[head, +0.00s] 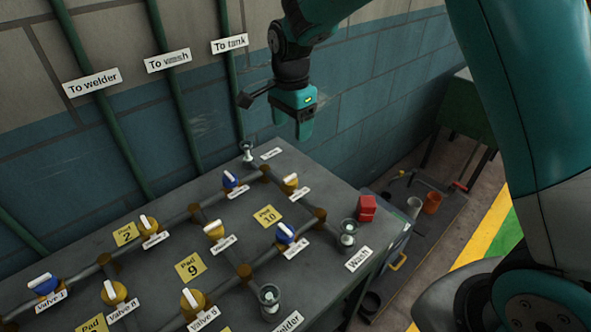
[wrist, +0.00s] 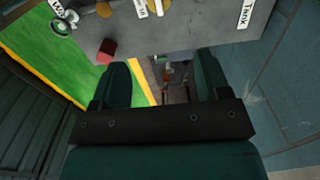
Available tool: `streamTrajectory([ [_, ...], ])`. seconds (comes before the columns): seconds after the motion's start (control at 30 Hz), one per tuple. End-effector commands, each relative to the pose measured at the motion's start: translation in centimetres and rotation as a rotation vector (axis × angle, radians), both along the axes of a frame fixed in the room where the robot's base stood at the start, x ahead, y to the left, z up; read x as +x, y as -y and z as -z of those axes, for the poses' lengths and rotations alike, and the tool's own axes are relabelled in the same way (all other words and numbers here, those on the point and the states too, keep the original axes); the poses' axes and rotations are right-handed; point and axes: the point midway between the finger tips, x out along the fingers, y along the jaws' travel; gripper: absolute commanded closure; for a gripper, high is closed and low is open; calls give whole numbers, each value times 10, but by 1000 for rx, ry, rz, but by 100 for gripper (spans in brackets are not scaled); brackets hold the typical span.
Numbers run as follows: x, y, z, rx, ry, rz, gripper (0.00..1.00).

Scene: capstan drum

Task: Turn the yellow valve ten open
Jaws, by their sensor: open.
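Several valves with white handles stand on the pipework of the grey bench. A yellow valve (head: 291,183) is above and to the right of the yellow Pad 10 card (head: 267,216); its label is too small to read. Another yellow valve (head: 214,229) is left of that card, also with an unreadable label. I cannot tell for certain which is valve ten. My gripper (head: 305,122) is open and empty, raised above the bench's far end, apart from every valve. The wrist view shows its two fingers (wrist: 163,88) spread, with the bench beyond them.
Blue valves (head: 285,234) stand among the yellow ones. A red block (head: 366,207) sits at the bench's right edge by the Wash label (head: 359,258). Green pipes run up the wall behind.

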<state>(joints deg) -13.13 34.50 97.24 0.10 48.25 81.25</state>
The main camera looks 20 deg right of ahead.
Motion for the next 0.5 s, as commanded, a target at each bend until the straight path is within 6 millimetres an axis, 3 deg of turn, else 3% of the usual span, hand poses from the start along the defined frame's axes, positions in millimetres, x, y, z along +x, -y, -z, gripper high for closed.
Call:
streamTrajectory([
  [0.5, -2, -7, 114, 0, -5, -15, 31],
])
